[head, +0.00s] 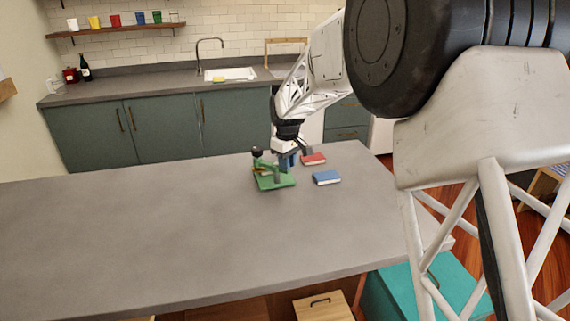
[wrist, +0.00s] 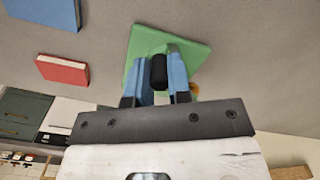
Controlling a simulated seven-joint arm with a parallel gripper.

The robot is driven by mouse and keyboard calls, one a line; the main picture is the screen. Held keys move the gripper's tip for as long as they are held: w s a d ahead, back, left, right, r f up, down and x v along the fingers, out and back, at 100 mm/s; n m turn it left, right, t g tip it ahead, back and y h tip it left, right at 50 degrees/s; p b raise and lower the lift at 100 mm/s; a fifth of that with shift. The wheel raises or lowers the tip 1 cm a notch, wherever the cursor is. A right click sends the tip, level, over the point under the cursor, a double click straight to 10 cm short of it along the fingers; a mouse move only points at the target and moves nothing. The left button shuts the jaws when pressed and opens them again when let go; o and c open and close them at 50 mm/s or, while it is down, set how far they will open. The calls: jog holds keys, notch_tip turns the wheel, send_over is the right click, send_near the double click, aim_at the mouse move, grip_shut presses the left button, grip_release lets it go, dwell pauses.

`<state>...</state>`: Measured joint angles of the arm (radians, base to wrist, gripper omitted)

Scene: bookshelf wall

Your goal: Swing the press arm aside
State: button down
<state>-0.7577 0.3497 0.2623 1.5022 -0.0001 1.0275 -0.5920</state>
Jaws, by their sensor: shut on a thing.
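The press has a flat green base (head: 275,182) on the grey counter, and a green arm above it. A dark knob (head: 257,152) shows at its left end in the head view. My gripper (head: 287,163) is at the press's back right, its blue fingers low over the base. In the wrist view, my gripper (wrist: 160,78) is shut on a black upright grip (wrist: 159,71) of the press arm, one finger on each side. The green base (wrist: 143,42) shows behind it. The fingers and palm hide much of the arm and its joint.
A red book (head: 314,159) and a blue book (head: 326,178) lie just right of the press; the red book is close to my gripper. The counter (head: 140,225) is clear to the left and front. A sink (head: 230,74) is on the back counter.

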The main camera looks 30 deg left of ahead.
jog(key=n, duration=0.2)
jog(key=w+n, duration=0.1)
jog(key=n, duration=0.2)
jog(key=shift+w+a+n, duration=0.25)
jog(key=shift+w+n, duration=0.05)
jog(key=shift+w, duration=0.1)
jog(key=shift+w+a+n, duration=0.2)
jog(key=shift+n, duration=0.55)
jog(key=shift+w+a+n, duration=0.15)
jog(key=shift+w+n, duration=0.05)
jog(key=shift+n, duration=0.6)
jog(key=shift+w+a+n, duration=0.2)
jog(key=shift+n, duration=0.55)
jog(key=c, duration=1.1)
grip_release()
jog(key=shift+o, duration=0.2)
jog(key=shift+r, duration=0.15)
notch_tip(320, 180, up, 8)
jog(key=shift+f, duration=0.2)
